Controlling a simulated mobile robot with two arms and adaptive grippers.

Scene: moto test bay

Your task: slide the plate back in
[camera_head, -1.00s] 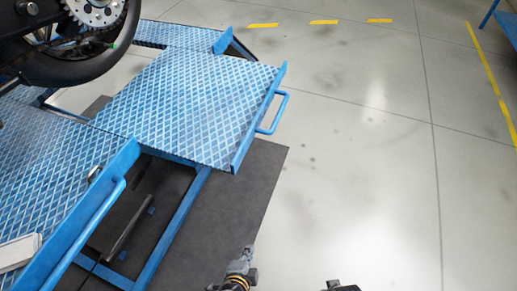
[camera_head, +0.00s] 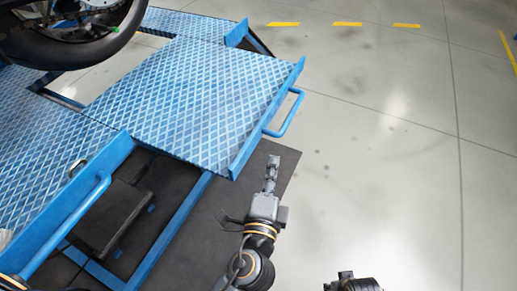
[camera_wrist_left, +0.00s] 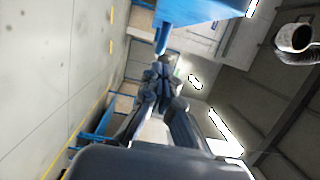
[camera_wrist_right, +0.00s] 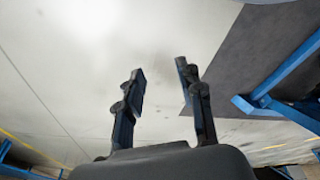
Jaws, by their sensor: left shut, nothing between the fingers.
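The plate (camera_head: 200,95) is a blue diamond-tread panel that sticks out from the lift towards the right in the head view. A blue bar handle (camera_head: 294,112) is fixed to its raised outer edge. My left gripper (camera_head: 272,162) is shut and empty, just below the handle in the picture and apart from it. In the left wrist view its closed fingers (camera_wrist_left: 160,78) point towards a blue bar, with a blue panel above. My right gripper is at the bottom edge of the head view; in the right wrist view its fingers (camera_wrist_right: 160,82) are spread and empty.
A second blue tread section (camera_head: 40,145) with its own handle (camera_head: 75,225) lies to the left. A motorcycle wheel (camera_head: 85,30) stands at the upper left. A dark mat (camera_head: 205,220) lies under the lift. The pale floor (camera_head: 385,150) to the right is clear.

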